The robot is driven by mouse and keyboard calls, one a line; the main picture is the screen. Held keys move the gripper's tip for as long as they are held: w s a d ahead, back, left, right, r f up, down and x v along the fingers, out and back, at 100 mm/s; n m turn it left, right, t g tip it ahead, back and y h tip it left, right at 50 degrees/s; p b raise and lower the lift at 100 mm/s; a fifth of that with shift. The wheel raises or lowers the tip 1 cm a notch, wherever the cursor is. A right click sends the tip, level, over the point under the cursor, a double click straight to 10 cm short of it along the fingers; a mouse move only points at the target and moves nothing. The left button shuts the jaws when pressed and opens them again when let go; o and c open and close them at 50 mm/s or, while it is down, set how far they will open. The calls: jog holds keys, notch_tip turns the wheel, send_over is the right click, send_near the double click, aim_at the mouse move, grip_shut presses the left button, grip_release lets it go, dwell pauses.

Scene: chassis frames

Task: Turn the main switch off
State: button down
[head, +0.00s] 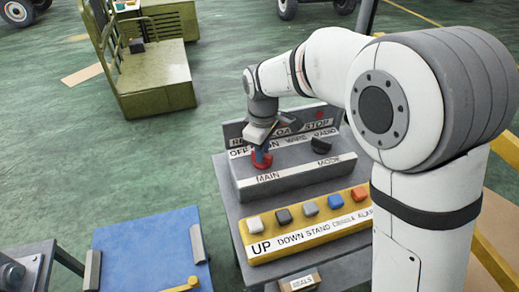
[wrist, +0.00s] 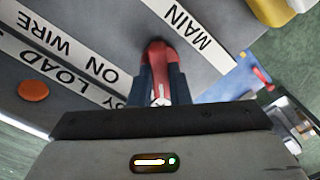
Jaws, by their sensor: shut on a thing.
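The main switch has a red handle (head: 262,161) on the grey sloped panel of the control box (head: 290,165), above the label MAIN. OFF and ON are printed on the white strip behind it. My gripper (head: 260,149) reaches down onto the switch from above and is shut on the red handle. In the wrist view the red handle (wrist: 157,56) sits between the two dark fingers of my gripper (wrist: 160,88). The fingers and wrist partly cover the handle and the OFF/ON strip, so I cannot tell for sure which mark it points to.
A black MODE knob (head: 321,145) stands right of the switch. A yellow button box (head: 300,233) with several coloured buttons lies in front. A blue panel (head: 147,248) is at lower left. An olive-green machine (head: 155,75) stands behind on open green floor.

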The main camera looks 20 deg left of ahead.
jog(key=shift+a, duration=0.1)
dwell(0.4)
jog(key=c, duration=1.4)
grip_release()
jog(key=shift+o, duration=0.2)
jog(key=shift+r, duration=0.25)
notch_tip(320, 180, up, 7)
jog(key=shift+r+b, duration=0.2)
jog(key=shift+b, duration=0.1)
